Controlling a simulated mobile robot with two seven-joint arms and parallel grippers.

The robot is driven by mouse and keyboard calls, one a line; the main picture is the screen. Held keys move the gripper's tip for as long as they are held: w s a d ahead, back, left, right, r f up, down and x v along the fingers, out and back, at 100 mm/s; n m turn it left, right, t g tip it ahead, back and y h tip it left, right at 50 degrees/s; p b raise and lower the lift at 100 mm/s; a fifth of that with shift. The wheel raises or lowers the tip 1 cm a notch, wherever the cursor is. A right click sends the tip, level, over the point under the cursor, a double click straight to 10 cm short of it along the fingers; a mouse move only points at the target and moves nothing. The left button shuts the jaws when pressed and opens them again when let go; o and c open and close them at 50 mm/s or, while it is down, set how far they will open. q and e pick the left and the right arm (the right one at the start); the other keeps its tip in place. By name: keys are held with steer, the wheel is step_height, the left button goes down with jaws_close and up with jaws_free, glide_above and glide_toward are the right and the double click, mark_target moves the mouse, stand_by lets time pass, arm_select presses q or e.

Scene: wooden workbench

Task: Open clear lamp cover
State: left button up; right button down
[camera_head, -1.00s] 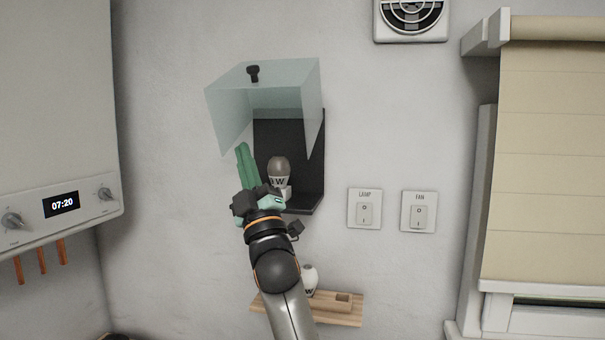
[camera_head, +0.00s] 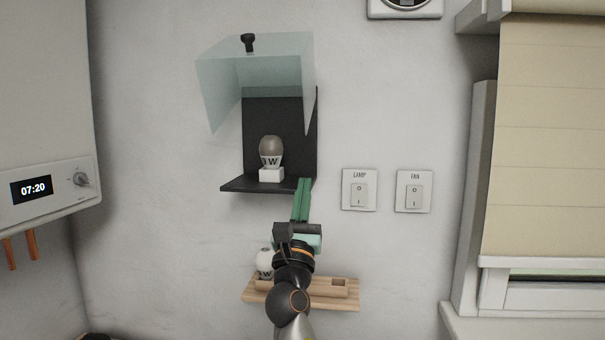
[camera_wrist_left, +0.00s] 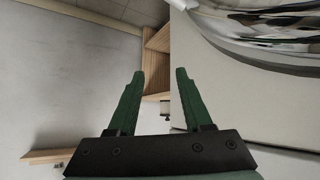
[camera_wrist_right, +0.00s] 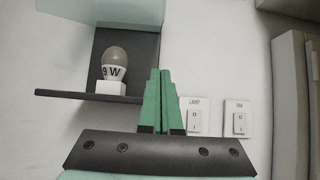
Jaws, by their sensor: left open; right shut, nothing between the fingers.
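The clear lamp cover (camera_head: 222,85) is swung up above the black lamp housing (camera_head: 281,110) on the wall, with its dark knob (camera_head: 249,43) on top. The housing's front is uncovered. A grey-topped bulb (camera_head: 271,151) stands upright in a white socket (camera_head: 271,175) on the housing's shelf; it also shows in the right wrist view (camera_wrist_right: 115,64). My right gripper (camera_head: 305,181) is shut and empty, its green fingers pointing up by the shelf's right front corner, below the cover and apart from it. My left gripper (camera_wrist_left: 159,73) is open and empty in its wrist view, away from the lamp.
A wooden wall shelf (camera_head: 344,302) with a white bulb (camera_head: 265,262) is below, partly behind my right arm. The lamp switch (camera_head: 359,190) and fan switch (camera_head: 414,192) are to the right. A boiler (camera_head: 44,120) stands left. The wall between is clear.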

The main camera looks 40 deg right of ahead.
steer(key=x, duration=0.9)
steer(key=shift+r+p, duration=0.1)
steer(key=shift+p, duration=0.3)
arm_select(q)
steer(key=shift+s+a+r+y+p, duration=0.15)
steer(key=shift+s+a+r+p, duration=0.2)
steer(key=shift+a+p, duration=0.3)
steer(key=shift+s+a+r+y+p, duration=0.15)
steer(key=shift+s+a+r+p, duration=0.2)
steer(key=shift+a+p, duration=0.25)
arm_select(e)
steer(key=r, duration=0.1)
steer(key=s+a+r, duration=0.1)
steer(key=r, duration=0.1)
steer(key=shift+s+a+r, duration=0.1)
steer(key=shift+s+a, duration=0.05)
steer(key=shift+a, duration=0.1)
